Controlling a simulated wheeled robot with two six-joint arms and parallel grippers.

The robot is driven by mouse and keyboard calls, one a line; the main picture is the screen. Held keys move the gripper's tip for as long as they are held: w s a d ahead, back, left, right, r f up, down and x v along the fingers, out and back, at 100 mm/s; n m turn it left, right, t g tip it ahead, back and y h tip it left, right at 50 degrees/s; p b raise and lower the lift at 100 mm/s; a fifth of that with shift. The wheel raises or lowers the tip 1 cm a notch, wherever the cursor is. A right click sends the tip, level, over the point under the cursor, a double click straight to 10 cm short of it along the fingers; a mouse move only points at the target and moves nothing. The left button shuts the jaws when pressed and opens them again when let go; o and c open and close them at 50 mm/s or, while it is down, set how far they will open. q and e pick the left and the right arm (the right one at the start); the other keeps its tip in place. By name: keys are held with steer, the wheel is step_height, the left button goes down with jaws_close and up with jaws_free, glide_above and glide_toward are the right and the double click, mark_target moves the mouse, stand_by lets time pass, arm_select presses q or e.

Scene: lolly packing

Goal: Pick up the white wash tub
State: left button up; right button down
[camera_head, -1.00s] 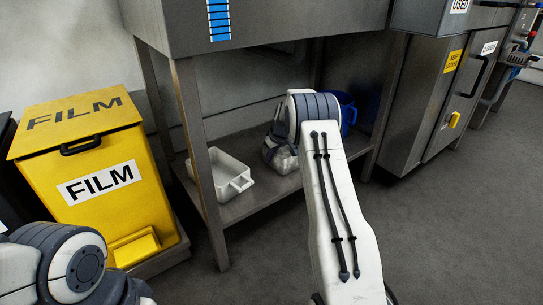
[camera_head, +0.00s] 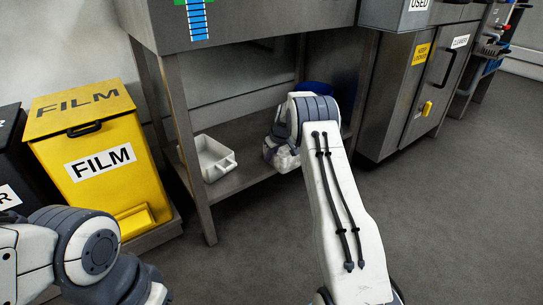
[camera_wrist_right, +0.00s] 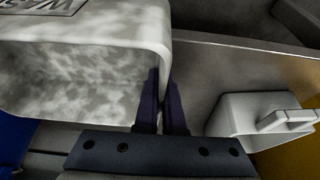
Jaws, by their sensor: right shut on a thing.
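The white wash tub (camera_wrist_right: 95,60) fills the upper left of the right wrist view, with part of a "WAS" label showing. My right gripper (camera_wrist_right: 162,95) is shut on its rim wall. In the head view a small part of the wash tub (camera_head: 284,160) shows beside my right wrist, at the front edge of the low shelf. My wrist hides the rest, and I cannot tell whether the tub is clear of the shelf. My left arm shows at the lower left, with its gripper out of view.
A second white tub (camera_head: 208,162) stands on the shelf to the left and shows in the wrist view (camera_wrist_right: 250,112). A blue tub (camera_head: 317,88) is behind my wrist. The table leg (camera_head: 190,150) and yellow film bin (camera_head: 95,155) are at left. Floor at right is clear.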

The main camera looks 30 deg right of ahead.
arm_select(q)
steer(key=shift+s+d, duration=0.2)
steer(key=shift+s, duration=0.1)
arm_select(e)
steer(key=shift+s, duration=0.35)
steer(key=c, duration=0.9)
jaws_free()
steer(key=shift+a, duration=0.1)
steer(key=shift+c, duration=0.2)
arm_select(q)
steer(key=shift+a, duration=0.1)
step_height(320, 180, up, 6)
steer(key=p, duration=0.6)
steer(key=shift+r, duration=0.25)
arm_select(e)
steer(key=v, duration=1)
steer(key=shift+r, duration=0.2)
steer(key=shift+s, duration=0.1)
